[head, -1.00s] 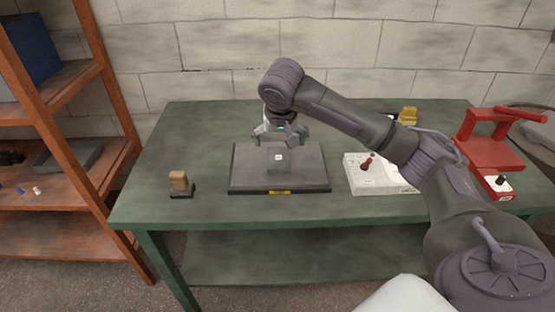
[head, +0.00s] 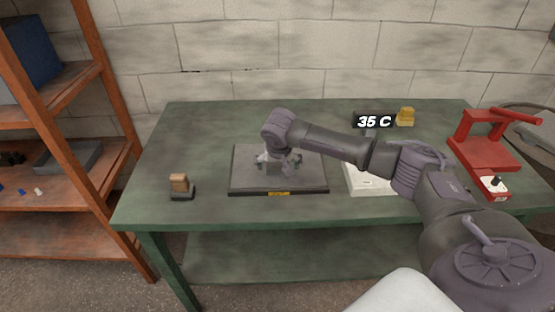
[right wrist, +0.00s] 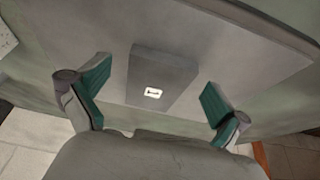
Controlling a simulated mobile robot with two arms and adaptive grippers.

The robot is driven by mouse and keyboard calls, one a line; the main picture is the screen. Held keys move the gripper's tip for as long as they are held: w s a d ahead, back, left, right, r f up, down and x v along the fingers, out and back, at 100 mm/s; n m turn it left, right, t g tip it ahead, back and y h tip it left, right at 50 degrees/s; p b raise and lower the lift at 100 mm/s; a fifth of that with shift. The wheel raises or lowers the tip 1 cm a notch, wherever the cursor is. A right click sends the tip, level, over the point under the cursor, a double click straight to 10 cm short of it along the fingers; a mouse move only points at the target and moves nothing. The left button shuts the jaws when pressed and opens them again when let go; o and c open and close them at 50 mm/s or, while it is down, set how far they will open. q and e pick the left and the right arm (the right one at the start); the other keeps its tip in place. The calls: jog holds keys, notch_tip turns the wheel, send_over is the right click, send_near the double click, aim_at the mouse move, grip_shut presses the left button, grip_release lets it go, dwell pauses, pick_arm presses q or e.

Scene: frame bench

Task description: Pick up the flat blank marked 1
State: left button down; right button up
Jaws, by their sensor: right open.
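The flat grey blank (right wrist: 165,75) with a small white label lies on a dark flat plate in the right wrist view. The mark on the label is sideways and looks like a 1. My right gripper (right wrist: 155,102) is open, with its green-padded fingers apart on either side of the blank and not touching it. In the head view my right gripper (head: 279,162) is low over the dark plate (head: 300,180) and hides most of the blank. My left gripper is not in view.
A wooden-topped block (head: 180,185) stands left of the plate. To the right are a white box (head: 368,184), partly behind my arm, a "35 C" display (head: 374,121), a yellow object (head: 405,117) and a red press (head: 487,150). An orange shelf (head: 60,130) stands at left.

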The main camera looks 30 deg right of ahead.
jog(key=c, duration=1.7)
